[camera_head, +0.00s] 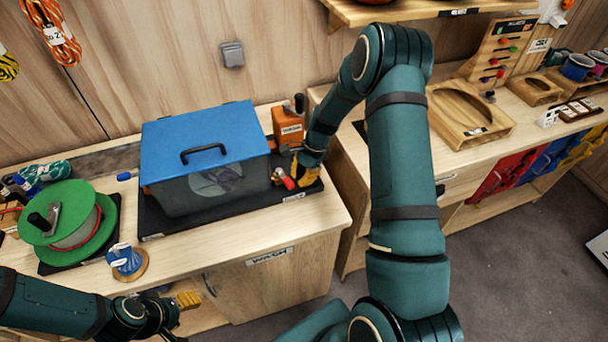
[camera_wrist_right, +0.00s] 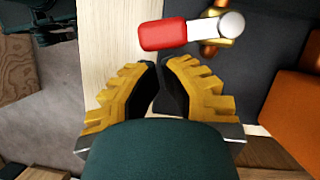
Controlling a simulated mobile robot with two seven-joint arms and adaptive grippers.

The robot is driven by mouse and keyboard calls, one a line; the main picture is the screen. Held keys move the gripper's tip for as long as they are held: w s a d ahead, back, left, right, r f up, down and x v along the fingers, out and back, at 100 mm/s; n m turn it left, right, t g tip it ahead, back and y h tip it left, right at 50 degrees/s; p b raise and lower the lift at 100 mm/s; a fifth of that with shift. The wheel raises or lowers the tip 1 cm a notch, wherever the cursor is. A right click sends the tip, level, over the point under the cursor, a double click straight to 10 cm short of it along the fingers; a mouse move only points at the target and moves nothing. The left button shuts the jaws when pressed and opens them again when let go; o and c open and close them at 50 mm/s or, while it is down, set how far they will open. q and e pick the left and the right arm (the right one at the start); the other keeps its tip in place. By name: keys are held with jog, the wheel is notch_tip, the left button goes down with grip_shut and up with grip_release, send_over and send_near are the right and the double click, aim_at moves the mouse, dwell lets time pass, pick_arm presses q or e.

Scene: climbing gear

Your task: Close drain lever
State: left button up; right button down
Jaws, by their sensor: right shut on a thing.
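The drain lever (camera_head: 289,183) has a red handle and a pale end, at the front right of the wash box (camera_head: 215,190) with its blue lid (camera_head: 205,140). In the right wrist view the red handle (camera_wrist_right: 163,35) lies across the top, with brass (camera_wrist_right: 213,46) beside its pale end. My right gripper (camera_head: 307,172) is at the lever. Its yellow fingers (camera_wrist_right: 158,72) are drawn nearly together, tips right by the red handle; the grip itself is largely hidden. My left gripper (camera_head: 178,309) is low at the front left, away from the lever; its opening is unclear.
An orange container (camera_head: 289,126) stands behind the lever. A green reel (camera_head: 70,222) and a blue spool (camera_head: 126,261) are left of the box. The wooden worktop (camera_head: 300,222) is bare at its front right. A second counter (camera_head: 350,170) stands at the right.

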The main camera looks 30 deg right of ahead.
jog(key=a+m, duration=0.1)
jog(key=s+a+m+t, duration=0.1)
jog(key=m, duration=0.1)
dwell(0.4)
jog(key=shift+w+d, duration=0.1)
